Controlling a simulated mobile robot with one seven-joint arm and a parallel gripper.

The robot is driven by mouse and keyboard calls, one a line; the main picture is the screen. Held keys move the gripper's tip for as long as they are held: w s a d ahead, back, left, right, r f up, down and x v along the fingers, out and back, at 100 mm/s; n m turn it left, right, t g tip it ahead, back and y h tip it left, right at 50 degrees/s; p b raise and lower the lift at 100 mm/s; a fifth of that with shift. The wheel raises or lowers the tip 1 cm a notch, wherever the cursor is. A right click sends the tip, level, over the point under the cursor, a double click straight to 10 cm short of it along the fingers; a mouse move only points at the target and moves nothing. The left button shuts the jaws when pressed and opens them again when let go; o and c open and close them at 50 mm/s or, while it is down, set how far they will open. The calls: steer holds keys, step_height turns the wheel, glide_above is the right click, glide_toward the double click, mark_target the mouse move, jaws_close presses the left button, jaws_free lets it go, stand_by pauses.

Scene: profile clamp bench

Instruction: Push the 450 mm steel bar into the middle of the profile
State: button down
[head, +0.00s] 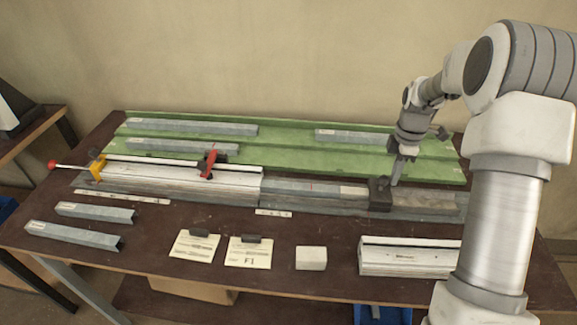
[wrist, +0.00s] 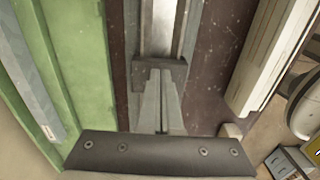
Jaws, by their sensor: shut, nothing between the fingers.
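The white profile (head: 225,184) lies along the bench, with a yellow end piece (head: 97,168) and a red clamp (head: 208,164) on it. A grey steel bar (head: 310,189) lies in line with it, its left end at the profile's right end; how far it reaches inside is hidden. The bar also shows in the wrist view (wrist: 162,30). A dark block (head: 380,193) sits at the bar's right end. My gripper (head: 396,182) is shut and empty, pointing down just right of the block. In the wrist view my fingertips (wrist: 160,85) meet the block's near side; contact is unclear.
A green tray (head: 280,150) with several steel bars lies behind. Two bars (head: 75,235) lie front left. Cards (head: 248,252), a pale block (head: 311,258) and a white profile piece (head: 410,257) lie in front. A grey rail (head: 425,203) continues right of the dark block.

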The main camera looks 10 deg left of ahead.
steer(key=shift+a+p, duration=0.55)
steer(key=shift+a, duration=11.9)
steer(key=shift+d, duration=0.8)
step_height(320, 180, up, 7)
steer(key=p, duration=0.5)
